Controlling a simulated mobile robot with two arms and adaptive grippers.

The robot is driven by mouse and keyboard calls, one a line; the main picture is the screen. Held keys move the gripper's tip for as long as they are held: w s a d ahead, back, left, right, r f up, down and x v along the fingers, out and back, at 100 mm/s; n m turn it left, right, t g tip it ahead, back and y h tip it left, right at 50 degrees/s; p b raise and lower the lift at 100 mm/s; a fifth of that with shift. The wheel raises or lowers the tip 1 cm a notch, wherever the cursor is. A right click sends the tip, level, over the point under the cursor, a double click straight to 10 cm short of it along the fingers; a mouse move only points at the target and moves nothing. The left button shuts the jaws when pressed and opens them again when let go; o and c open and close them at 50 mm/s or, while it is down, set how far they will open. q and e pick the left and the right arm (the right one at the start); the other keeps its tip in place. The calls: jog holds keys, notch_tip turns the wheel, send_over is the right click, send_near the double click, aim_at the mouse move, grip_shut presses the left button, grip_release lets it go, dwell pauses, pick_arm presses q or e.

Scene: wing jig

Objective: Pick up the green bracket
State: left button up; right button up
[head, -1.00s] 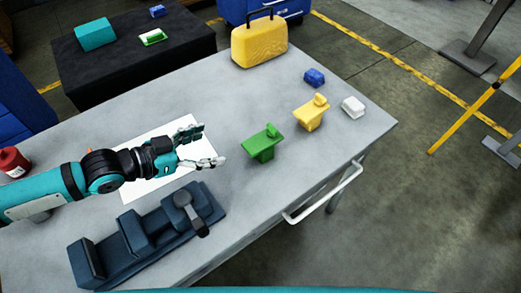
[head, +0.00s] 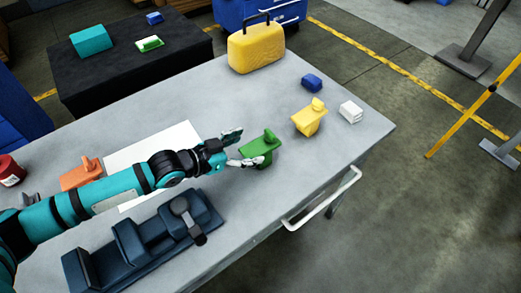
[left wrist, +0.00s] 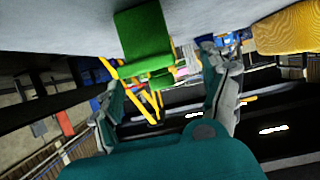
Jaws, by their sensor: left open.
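The green bracket (head: 262,148) stands on the grey table in the head view, right in front of my left gripper (head: 238,149). The gripper is open, with its fingertips close to the bracket's left side. In the left wrist view the green bracket (left wrist: 146,42) lies ahead, between and beyond the two spread fingers of the gripper (left wrist: 168,80). Nothing is held between them. I cannot tell whether a finger touches the bracket. My right gripper is not in view.
A yellow bracket (head: 309,119), a blue block (head: 312,83) and a white block (head: 350,111) stand farther right on the table (head: 225,240). A dark blue jig (head: 135,246) lies at the front. An orange bracket (head: 80,174) and a yellow case (head: 256,48) are also there.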

aim_at(255, 148)
pick_arm(q)
jog(key=shift+w+d+f, duration=0.1)
jog(key=shift+d+f, duration=0.05)
jog(key=shift+d, duration=0.3)
jog(key=x, duration=0.1)
jog(key=p+x, duration=0.1)
jog(key=x, duration=0.1)
jog(key=shift+d+f, duration=0.25)
jog(key=shift+f, duration=0.1)
jog(key=shift+w+d+f, duration=0.15)
jog(key=shift+d+f, duration=0.05)
jog(key=shift+d, duration=0.1)
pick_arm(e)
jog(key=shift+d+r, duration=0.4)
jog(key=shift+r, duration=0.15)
pick_arm(q)
jog(key=shift+a, duration=0.1)
jog(key=shift+c, duration=0.2)
jog(key=shift+r, duration=0.1)
jog(key=c, duration=1.5)
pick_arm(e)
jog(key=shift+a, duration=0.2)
pick_arm(q)
jog(key=shift+r, duration=0.1)
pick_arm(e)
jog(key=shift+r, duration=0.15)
